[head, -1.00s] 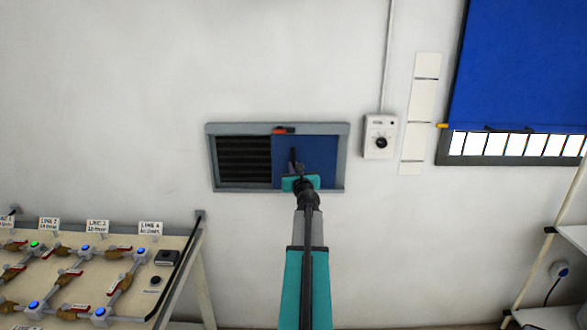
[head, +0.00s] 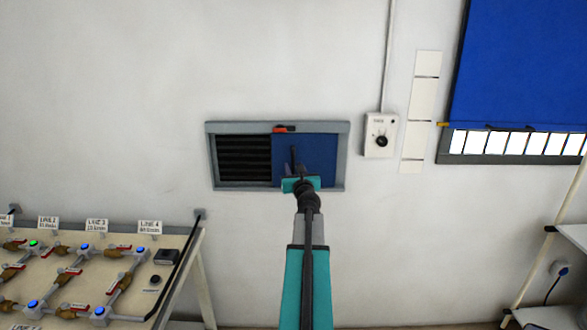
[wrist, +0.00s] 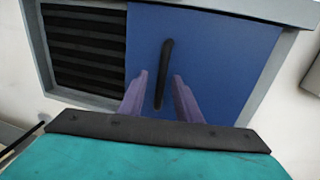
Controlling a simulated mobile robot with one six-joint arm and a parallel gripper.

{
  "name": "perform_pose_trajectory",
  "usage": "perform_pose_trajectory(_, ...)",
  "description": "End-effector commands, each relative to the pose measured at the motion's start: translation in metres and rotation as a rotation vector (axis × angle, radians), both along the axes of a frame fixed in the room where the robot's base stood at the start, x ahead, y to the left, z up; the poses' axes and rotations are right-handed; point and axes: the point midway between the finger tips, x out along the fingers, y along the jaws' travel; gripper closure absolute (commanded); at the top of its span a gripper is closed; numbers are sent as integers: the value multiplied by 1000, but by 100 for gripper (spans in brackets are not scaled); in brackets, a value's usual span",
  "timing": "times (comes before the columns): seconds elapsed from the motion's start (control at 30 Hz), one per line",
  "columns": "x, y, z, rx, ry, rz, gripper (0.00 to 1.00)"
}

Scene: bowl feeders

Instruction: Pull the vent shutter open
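The vent shutter (head: 318,155) is a blue panel covering the right half of a grey wall frame. Dark louvre slats (head: 243,160) show in the left half. A red latch-like piece (head: 284,129) sits at the top of the frame near the panel's left edge. In the wrist view the blue shutter (wrist: 215,60) carries a dark upright handle (wrist: 163,75). My gripper (wrist: 160,90) is open, its two purple fingers on either side of the handle's lower part. I cannot tell whether they touch it. In the head view my arm partly hides the panel's lower part.
A white control box with a dial (head: 381,137) is on the wall right of the vent. A blue blind (head: 520,65) hangs over a window farther right. A bench with pipes and valves (head: 180,245) stands at lower left, and shelving (head: 570,236) at lower right.

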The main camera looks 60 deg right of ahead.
Motion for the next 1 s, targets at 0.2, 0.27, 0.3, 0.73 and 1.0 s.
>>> perform_pose_trajectory(0.2,-14,18,0,0,0,1,69)
perform_pose_trajectory(0.27,-18,22,0,-1,-1,2,69)
perform_pose_trajectory(0.3,-20,25,0,-1,-1,2,69)
perform_pose_trajectory(0.73,-47,53,0,-1,-1,0,69)
perform_pose_trajectory(1.0,-63,71,0,-1,-1,1,69)
